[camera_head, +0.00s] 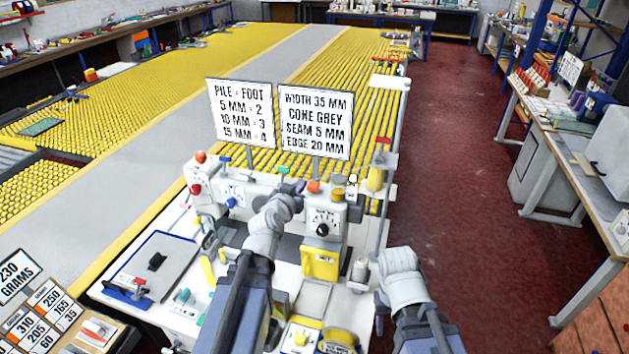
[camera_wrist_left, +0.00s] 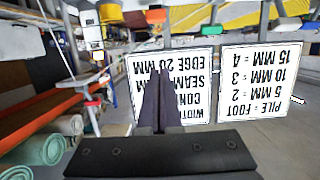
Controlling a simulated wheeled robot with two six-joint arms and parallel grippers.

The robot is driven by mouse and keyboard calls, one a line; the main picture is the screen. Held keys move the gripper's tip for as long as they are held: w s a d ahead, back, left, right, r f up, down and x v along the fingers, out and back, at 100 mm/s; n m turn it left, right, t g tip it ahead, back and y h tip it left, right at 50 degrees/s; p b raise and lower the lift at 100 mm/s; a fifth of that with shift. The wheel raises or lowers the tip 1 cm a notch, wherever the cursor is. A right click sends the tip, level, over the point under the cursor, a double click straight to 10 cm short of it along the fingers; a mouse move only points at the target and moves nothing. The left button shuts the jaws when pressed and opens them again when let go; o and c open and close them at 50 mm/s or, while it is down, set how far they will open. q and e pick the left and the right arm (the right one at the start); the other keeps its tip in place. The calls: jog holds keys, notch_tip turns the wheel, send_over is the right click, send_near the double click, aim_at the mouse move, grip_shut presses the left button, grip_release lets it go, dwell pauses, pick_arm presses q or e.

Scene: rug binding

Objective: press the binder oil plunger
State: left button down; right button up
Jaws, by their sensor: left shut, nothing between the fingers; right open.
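The white binding machine (camera_head: 262,185) stands on a work table in the head view. It carries several coloured knobs, among them a red one (camera_head: 195,189), an orange one (camera_head: 314,187) and a black one (camera_head: 322,230). I cannot tell which part is the oil plunger. My left gripper (camera_head: 298,188) is over the machine's middle, close to the orange knob; contact is unclear. In the left wrist view its dark fingers (camera_wrist_left: 158,80) are shut and empty, in front of the signs. My right gripper (camera_head: 381,300) is at the table's right edge, open, its fingers mostly hidden by my wrist.
Two signs, one on pile (camera_head: 241,112) and one on width (camera_head: 316,121), stand behind the machine. A yellow block (camera_head: 320,263) sits at its front. A blue-edged tray (camera_head: 155,265) lies left. The red floor (camera_head: 450,180) on the right is clear.

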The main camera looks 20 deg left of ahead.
pick_arm(q)
jog(key=b, duration=0.3)
send_over(312, 189)
notch_tip(312, 189, down, 3)
jog(key=shift+w+a+r, duration=0.1)
jog(key=shift+s+f+b, duration=0.3)
jog(key=shift+f+b, duration=0.35)
jog(key=shift+f, duration=0.1)
jog(key=shift+f+b, duration=1.1)
jog(key=shift+f, duration=0.05)
notch_tip(312, 189, down, 2)
jog(key=shift+s+f+b, duration=0.1)
jog(key=shift+b, duration=1.05)
jog(key=shift+s+f, duration=0.1)
jog(key=shift+s, duration=0.1)
jog(key=shift+r, duration=0.2)
